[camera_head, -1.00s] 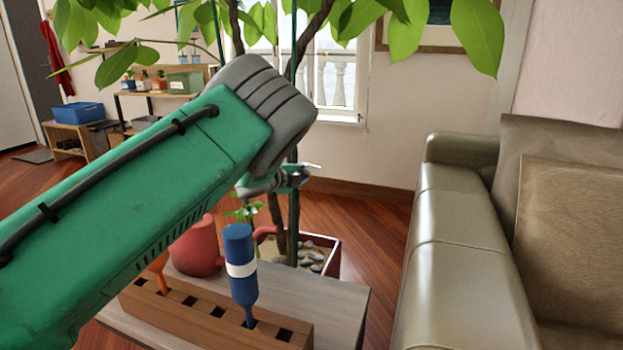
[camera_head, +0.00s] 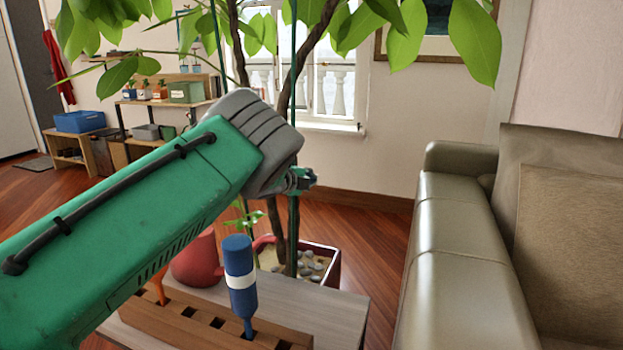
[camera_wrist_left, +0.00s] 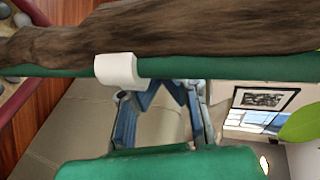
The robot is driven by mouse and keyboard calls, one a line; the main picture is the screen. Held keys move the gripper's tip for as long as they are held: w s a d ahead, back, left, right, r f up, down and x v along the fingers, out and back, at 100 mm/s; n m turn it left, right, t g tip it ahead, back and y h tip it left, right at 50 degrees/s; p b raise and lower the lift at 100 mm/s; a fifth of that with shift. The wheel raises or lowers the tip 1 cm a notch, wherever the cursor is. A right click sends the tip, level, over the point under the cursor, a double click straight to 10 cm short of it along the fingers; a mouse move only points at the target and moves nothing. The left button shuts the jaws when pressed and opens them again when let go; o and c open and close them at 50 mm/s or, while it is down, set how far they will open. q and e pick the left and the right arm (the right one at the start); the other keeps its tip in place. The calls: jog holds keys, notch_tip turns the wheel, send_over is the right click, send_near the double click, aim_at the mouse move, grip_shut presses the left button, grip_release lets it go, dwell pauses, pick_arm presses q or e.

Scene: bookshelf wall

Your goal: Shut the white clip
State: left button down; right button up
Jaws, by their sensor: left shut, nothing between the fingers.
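The white clip (camera_wrist_left: 118,70) sits on the green stake (camera_wrist_left: 220,67) beside the brown trunk (camera_wrist_left: 200,28) in the left wrist view. I cannot tell whether it is open or closed around the trunk. In the head view I cannot make the clip out; my arm covers part of the trunk and stake (camera_head: 293,90). My left gripper (camera_wrist_left: 160,90) is shut and empty, its blue fingers close to the stake, just beside the clip. It also shows in the head view (camera_head: 303,180), partly hidden behind my grey wrist. My right gripper is not in view.
Below my arm, a wooden block (camera_head: 200,328) holds a blue-handled tool (camera_head: 240,268) upright on a small table (camera_head: 342,305). A red watering can (camera_head: 197,262) stands behind it. Leaves hang above, a planter (camera_head: 318,262) stands behind, and a sofa (camera_head: 455,260) is at right.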

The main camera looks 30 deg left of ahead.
pick_arm(q)
jog(key=shift+w, duration=0.1)
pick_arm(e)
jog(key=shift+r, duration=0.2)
